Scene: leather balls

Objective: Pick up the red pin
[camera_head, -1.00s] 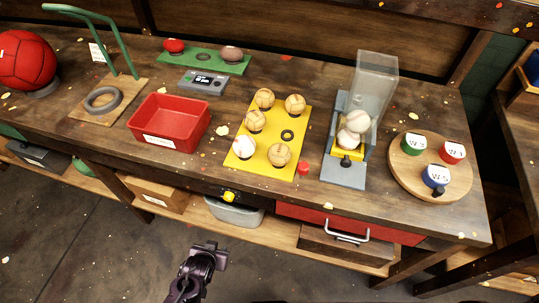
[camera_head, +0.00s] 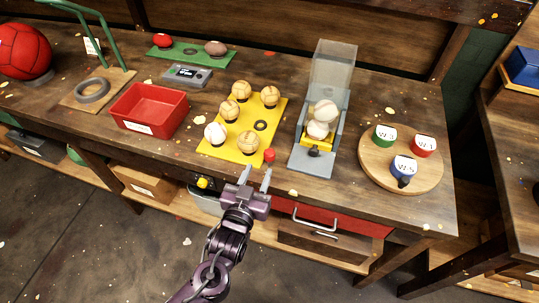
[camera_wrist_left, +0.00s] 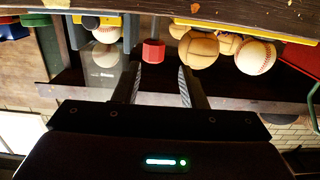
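The small red pin (camera_head: 269,155) stands on the wooden workbench beside the lower right corner of the yellow tray (camera_head: 215,151). My left gripper (camera_head: 256,176) is at the front edge of the bench, just short of the pin, open and empty. In the left wrist view the red pin (camera_wrist_left: 153,51) shows ahead of the gap between the two open fingers (camera_wrist_left: 158,82), apart from both. That view looks upside down. My right gripper is not in view.
Several stitched balls (camera_head: 249,142) sit on the yellow tray, close left of the pin. A grey stand with a clear chute (camera_head: 312,163) and balls is close on the right. A red bin (camera_head: 149,109) is farther left, a round wooden board (camera_head: 401,173) farther right.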

